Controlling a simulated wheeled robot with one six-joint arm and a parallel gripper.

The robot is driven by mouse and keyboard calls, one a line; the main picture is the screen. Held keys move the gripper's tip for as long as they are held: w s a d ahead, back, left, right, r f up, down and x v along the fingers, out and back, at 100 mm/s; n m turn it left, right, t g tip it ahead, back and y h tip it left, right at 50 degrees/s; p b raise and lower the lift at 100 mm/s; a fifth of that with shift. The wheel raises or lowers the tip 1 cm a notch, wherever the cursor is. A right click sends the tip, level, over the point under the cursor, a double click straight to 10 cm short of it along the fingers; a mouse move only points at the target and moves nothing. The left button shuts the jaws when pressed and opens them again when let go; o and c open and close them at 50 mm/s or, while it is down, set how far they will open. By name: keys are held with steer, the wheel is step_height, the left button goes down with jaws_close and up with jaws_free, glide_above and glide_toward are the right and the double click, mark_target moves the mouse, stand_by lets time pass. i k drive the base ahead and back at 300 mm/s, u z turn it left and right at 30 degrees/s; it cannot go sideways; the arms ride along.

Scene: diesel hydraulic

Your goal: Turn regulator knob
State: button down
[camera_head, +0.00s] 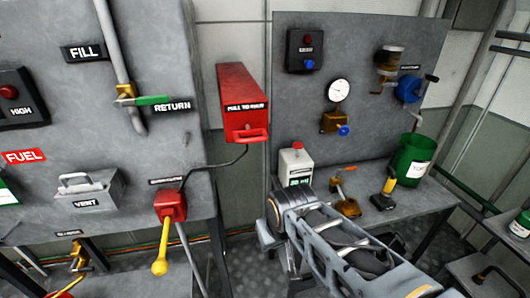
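A large blue round knob (407,88) sits on the right part of the grey back panel, below a small black label too blurred to read surely. A brass fitting (335,122) with a small blue knob (343,131) is mounted below a white dial gauge (338,91) on the same panel. I cannot tell for certain which blue knob is the regulator knob. My grey arm link crosses the lower right, in front of the bench. My gripper's fingers do not show.
The bench holds a white bottle (296,168), brass-based handles (346,205) and a green bucket (414,158). A red box (244,104) juts out at centre. A red unit with a yellow-ended lever (160,259) hangs at the left panel. Pipes line the right wall.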

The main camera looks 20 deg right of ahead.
mark_target(343, 130)
steer(key=z, duration=0.8)
steer(key=k, duration=0.5)
steer(key=z, duration=1)
steer(key=i, duration=0.9)
steer(key=u, duration=1.8)
